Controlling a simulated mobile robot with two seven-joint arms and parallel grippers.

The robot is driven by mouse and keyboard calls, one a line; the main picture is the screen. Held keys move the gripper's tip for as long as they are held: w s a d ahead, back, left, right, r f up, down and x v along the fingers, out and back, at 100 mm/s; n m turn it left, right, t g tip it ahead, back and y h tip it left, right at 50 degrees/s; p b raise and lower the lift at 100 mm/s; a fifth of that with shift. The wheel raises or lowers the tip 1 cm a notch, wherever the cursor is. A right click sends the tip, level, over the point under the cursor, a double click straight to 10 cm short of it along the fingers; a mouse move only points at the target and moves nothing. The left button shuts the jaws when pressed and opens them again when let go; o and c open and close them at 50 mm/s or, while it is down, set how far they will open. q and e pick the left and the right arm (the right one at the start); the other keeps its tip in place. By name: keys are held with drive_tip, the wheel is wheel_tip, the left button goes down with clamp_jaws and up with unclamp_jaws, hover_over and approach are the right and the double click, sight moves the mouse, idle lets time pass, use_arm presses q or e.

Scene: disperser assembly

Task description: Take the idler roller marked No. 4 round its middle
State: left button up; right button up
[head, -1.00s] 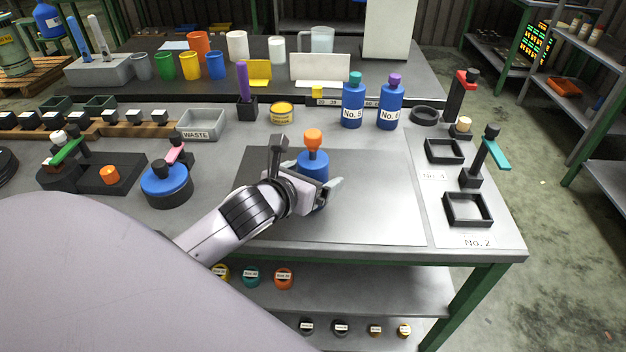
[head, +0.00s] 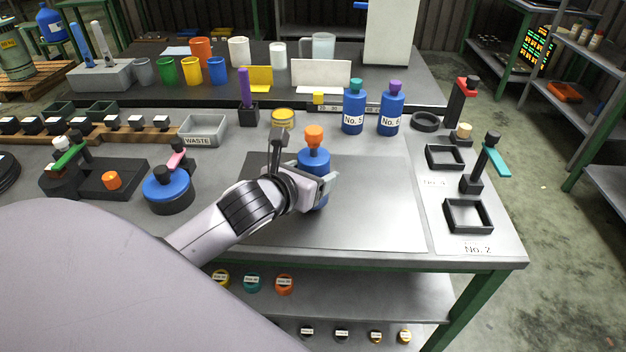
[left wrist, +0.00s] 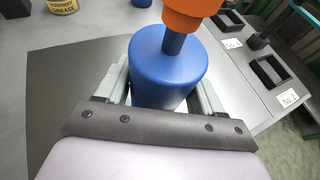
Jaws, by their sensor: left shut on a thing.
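The idler roller is a blue cylinder (head: 314,164) with an orange knob on top. It stands upright on the dark mat (head: 375,210); its number label does not show in these frames. My left gripper (head: 322,190) is shut on the blue body around its middle, with one finger on each side. In the left wrist view the blue roller (left wrist: 167,68) sits between the two fingers, below the orange knob (left wrist: 190,12). My right gripper is not in view.
Two blue rollers marked No. 5 (head: 353,110) and No. 6 (head: 390,112) stand behind the mat. A grease tin (head: 283,118) and the waste bin (head: 203,130) are behind.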

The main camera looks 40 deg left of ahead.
use_arm(q)
wheel_tip(320, 180, up, 18)
drive_tip(key=p, duration=0.3)
drive_tip(key=shift+f, duration=0.1)
